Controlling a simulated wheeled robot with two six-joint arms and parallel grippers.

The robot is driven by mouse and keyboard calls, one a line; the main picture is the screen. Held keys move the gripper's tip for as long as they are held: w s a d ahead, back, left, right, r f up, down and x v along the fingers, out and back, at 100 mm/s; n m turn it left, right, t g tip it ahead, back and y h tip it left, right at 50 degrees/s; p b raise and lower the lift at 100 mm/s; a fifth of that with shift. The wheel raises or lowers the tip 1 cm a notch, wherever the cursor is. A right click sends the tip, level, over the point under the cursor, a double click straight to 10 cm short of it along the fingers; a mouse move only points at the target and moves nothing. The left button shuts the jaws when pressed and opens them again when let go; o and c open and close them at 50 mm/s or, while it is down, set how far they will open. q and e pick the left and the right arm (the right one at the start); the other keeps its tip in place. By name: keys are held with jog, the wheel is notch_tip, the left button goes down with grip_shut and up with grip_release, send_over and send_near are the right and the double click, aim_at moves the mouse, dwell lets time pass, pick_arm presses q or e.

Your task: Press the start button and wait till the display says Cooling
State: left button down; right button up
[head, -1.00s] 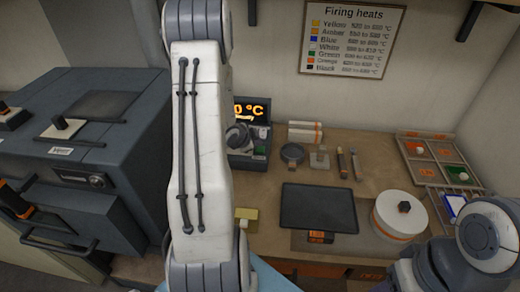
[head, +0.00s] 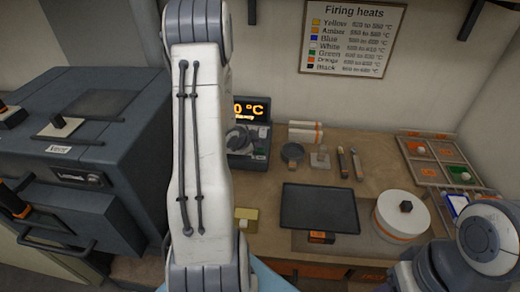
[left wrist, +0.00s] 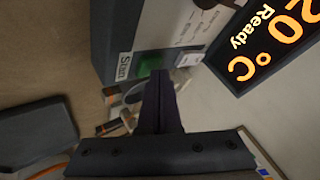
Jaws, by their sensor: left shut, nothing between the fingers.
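The controller box (head: 262,137) stands on the bench behind my left arm, which hides part of it. Its display (left wrist: 271,34) shows orange "20 °C" and "Ready" in the left wrist view; in the head view the display (head: 251,109) is partly covered. The green start button (left wrist: 150,60) is beside a label that seems to read "Start". My left gripper (left wrist: 159,76) is shut and empty, its tips at the near edge of the green button in that view. I cannot tell whether they touch it. My right gripper is out of view.
A grey kiln (head: 85,110) stands at left. On the bench are a dark tray (head: 319,207), a white round container (head: 401,215), and a compartment rack (head: 430,147) at right. A firing heats chart (head: 352,38) hangs on the wall.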

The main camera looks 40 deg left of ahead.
pick_arm(q)
jog(key=shift+f, duration=0.2)
jog(key=shift+r, duration=0.15)
dwell(0.3)
jog(key=shift+r+p, duration=0.6)
jog(key=shift+r, duration=0.1)
jog(key=shift+r, duration=0.1)
notch_tip(320, 180, up, 5)
jog(key=p, duration=0.4)
jog(key=shift+p, duration=0.3)
dwell(0.4)
